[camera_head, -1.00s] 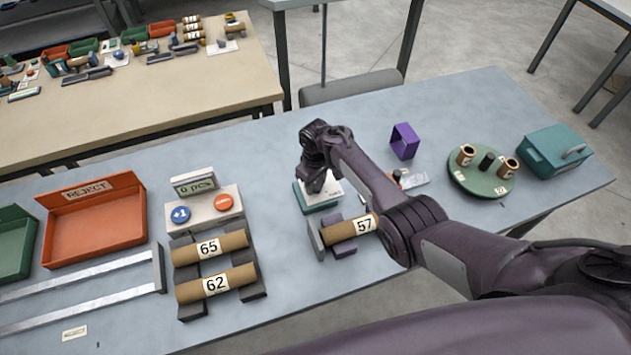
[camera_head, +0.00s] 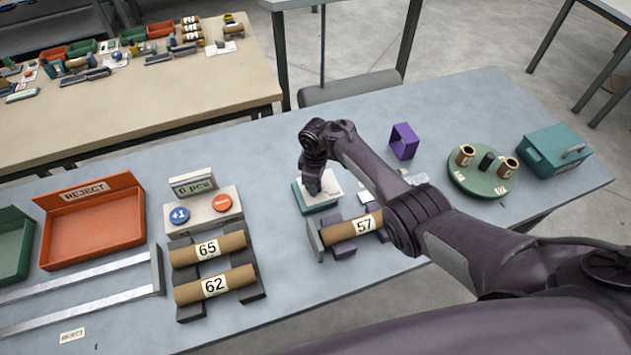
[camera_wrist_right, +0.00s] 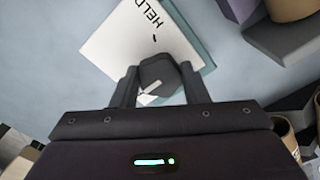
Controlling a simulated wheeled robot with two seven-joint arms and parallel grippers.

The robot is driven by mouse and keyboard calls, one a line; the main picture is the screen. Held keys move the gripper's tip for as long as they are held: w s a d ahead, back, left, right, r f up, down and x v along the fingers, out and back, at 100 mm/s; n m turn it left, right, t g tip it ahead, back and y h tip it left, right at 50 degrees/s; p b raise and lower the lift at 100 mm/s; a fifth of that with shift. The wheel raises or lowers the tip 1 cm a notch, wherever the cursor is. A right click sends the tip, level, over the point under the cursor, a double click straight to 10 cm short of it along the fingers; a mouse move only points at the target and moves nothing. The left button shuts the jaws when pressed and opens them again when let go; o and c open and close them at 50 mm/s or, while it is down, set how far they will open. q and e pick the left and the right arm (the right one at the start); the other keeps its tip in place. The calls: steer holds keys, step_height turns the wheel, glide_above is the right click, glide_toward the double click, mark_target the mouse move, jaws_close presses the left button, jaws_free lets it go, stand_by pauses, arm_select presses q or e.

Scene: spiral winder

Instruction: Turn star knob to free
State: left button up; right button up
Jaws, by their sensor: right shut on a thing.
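The dark star knob (camera_wrist_right: 157,72) sits between the two fingers of my right gripper (camera_wrist_right: 159,82) in the right wrist view, and the gripper is shut on it. Under it lies a white plate (camera_wrist_right: 118,42) with the word HELD near its far edge, on a teal block (camera_wrist_right: 186,28). In the head view my right gripper (camera_head: 314,186) reaches down over the teal block (camera_head: 300,199) and hides the knob. A light mark shows beside the knob; I cannot tell whether it belongs to it. My left gripper is not in view.
A brown tube marked 57 (camera_head: 350,229) lies in a cradle just in front of the block. Tubes 65 (camera_head: 190,254) and 62 (camera_head: 190,293) lie on a rack to the left. A counter box (camera_head: 203,212) stands behind them. A purple frame (camera_head: 404,141) stands behind right.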

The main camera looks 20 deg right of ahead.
steer(key=shift+w+r, duration=0.1)
steer(key=o, duration=1)
steer(key=shift+c, duration=0.2)
step_height(320, 180, up, 8)
steer(key=shift+f+p, duration=0.15)
steer(key=shift+p, duration=0.35)
steer(key=shift+f, duration=0.1)
